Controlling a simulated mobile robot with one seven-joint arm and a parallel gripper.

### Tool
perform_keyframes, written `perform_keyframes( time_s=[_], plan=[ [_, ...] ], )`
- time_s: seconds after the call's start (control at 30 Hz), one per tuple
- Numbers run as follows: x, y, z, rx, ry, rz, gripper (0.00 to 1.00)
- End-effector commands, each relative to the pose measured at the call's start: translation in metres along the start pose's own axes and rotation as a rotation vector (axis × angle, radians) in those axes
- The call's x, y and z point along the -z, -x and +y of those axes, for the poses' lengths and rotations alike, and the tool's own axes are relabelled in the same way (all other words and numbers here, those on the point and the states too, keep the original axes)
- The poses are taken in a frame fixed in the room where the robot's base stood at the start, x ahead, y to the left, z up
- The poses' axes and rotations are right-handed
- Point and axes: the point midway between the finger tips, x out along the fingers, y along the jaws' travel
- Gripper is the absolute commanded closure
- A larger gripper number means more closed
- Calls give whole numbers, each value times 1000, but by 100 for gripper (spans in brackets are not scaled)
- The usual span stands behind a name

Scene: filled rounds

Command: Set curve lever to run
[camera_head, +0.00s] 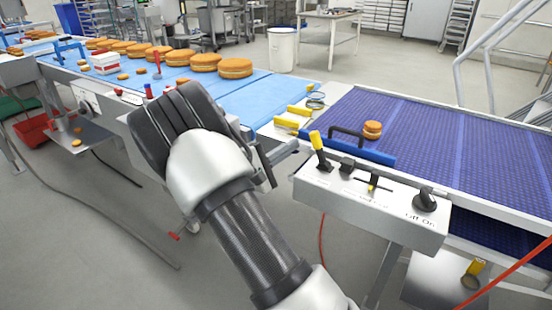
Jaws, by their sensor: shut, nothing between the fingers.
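A grey control box (370,208) is fixed to the near side of the purple belt. At its left end stands a lever with a yellow handle (318,145), tilted up and left. To its right are a short black lever (347,164), a small slider with a yellow tip (373,184) and a black knob (425,201) marked Off On. The other labels are too small to read, so I cannot tell which one is the curve lever. My gripper (285,153) is shut and empty, just left of the yellow-handled lever and apparently apart from it. My wrist hides part of the gripper.
A purple conveyor belt (450,150) carries a small stacked cake (372,129) behind a blue guide bar (368,155). A blue belt (270,92) with several large rounds runs to the back left. Yellow blocks (287,122) lie near the belt joint.

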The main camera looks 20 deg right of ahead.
Motion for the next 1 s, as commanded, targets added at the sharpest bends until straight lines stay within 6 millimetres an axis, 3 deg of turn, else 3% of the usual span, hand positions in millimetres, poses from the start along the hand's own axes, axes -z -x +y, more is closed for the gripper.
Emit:
perform_keyframes(
  time_s=[0.1, 0.3, 1.0],
  plan=[
    [-19, -4, 0, 1, 0, 1, 100],
    [-36, -8, 0, 0, 0, 1, 100],
    [-37, 2, 4, 8, -34, 2, 100]
  ],
)
